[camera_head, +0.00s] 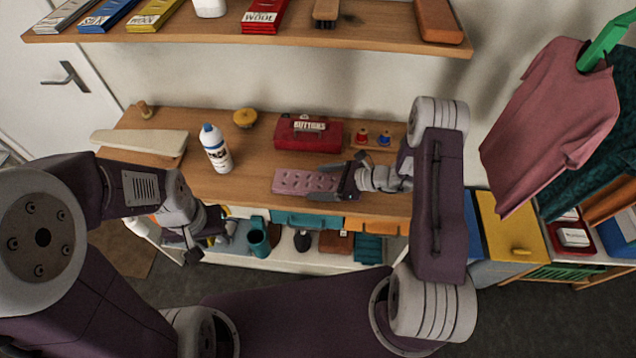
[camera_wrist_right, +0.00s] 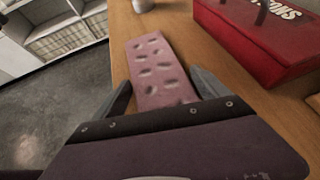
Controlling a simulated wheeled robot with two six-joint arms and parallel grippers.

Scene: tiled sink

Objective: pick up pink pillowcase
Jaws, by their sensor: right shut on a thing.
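The pink pillowcase (camera_head: 305,182) is a flat, folded pink strip with several darker oval marks, near the front edge of the wooden counter. It also shows in the right wrist view (camera_wrist_right: 158,65), running away from between the fingers. My right gripper (camera_head: 345,182) is shut on the near end of the pillowcase; its fingers also show in the right wrist view (camera_wrist_right: 163,92), one at each side. I cannot tell whether the pillowcase is lifted off the counter. My left gripper (camera_head: 215,228) is low in front of the counter, away from the pillowcase; its fingers are too small to read.
A red buttons box (camera_head: 309,134) stands behind the pillowcase, with small spools (camera_head: 372,137) beside it. A white bottle with a blue cap (camera_head: 215,150) and an ironing board (camera_head: 138,142) are left. A shelf (camera_head: 270,35) hangs above. A pink shirt (camera_head: 552,120) hangs right.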

